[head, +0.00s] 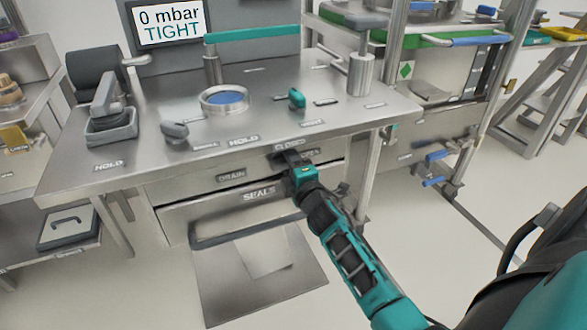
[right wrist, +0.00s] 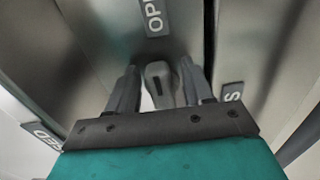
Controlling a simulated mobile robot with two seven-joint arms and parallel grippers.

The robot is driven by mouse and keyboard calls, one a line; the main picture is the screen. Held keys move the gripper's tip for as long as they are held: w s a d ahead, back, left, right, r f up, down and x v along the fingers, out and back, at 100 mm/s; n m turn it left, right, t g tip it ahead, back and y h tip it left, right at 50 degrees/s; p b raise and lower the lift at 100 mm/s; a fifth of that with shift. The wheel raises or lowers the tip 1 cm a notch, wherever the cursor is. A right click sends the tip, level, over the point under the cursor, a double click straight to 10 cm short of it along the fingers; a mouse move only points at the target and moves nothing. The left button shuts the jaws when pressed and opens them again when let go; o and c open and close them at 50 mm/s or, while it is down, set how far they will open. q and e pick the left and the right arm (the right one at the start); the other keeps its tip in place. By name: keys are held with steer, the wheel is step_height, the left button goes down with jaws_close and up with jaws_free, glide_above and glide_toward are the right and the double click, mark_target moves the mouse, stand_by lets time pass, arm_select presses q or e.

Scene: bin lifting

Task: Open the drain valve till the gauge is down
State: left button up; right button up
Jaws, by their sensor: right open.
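A grey valve lever (right wrist: 160,82) shows in the right wrist view on the steel front panel, below a label that starts "OP" (right wrist: 154,17). My right gripper (head: 291,157) is open at the front edge of the steel bench, with a finger on each side of the lever; I cannot tell whether they touch it. In the head view the gripper hides the lever. A DRAIN label (head: 231,175) is on the panel to its left. The screen (head: 170,24) reads "0 mbar TIGHT". A round metal ring with a blue face (head: 226,98) sits on the bench top. My left gripper is not in view.
A SEALS drawer (head: 225,208) lies below the panel. A grey knob (head: 174,131), a teal-topped knob (head: 296,98) and a grey clamp handle (head: 107,100) stand on the bench top (head: 85,185). A wheeled steel rack (head: 440,85) stands at the right.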

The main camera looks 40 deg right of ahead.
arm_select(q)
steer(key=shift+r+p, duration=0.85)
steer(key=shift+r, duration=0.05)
arm_select(e)
steer(key=v, duration=1.3)
steer(key=shift+w, duration=0.1)
arm_select(q)
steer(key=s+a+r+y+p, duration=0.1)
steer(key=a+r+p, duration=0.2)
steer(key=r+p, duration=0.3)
steer(key=p, duration=0.5)
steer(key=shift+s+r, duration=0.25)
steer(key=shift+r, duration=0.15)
arm_select(e)
steer(key=s+a+f+m+g+y, duration=0.2)
steer(key=s+a+m+g+y, duration=0.4)
steer(key=s+a+m, duration=0.6)
steer(key=a, duration=0.4)
steer(key=shift+s+m+g, duration=0.15)
steer(key=shift+m+g, duration=0.15)
steer(key=shift+g, duration=0.1)
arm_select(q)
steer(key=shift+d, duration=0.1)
arm_select(e)
steer(key=shift+r, duration=0.1)
steer(key=shift+o, duration=0.2)
